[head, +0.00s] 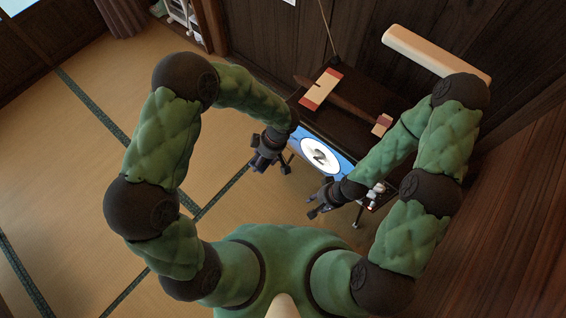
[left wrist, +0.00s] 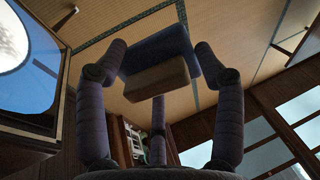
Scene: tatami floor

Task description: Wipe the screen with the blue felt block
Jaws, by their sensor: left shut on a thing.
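The screen (head: 302,149) is a blue panel with a white oval and a dark "2", on a dark stand between my arms. It also shows in the left wrist view (left wrist: 62,78), lit, at the left edge. My left gripper (head: 268,160) is beside the screen's left end. In the left wrist view it is shut on the blue felt block (left wrist: 158,50), which has a tan face towards the camera. The block is clear of the screen there. In the head view I cannot make out the block. My right gripper (head: 318,200) is in front of the screen's lower right, empty, fingers apart.
Behind the screen stands dark furniture with a cream, red-ended piece (head: 321,89). A smaller such piece (head: 382,125) and a small white figure (head: 376,195) are at the right. A long beige bar (head: 435,56) lies along the wall. The tatami floor (head: 90,110) at left is free.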

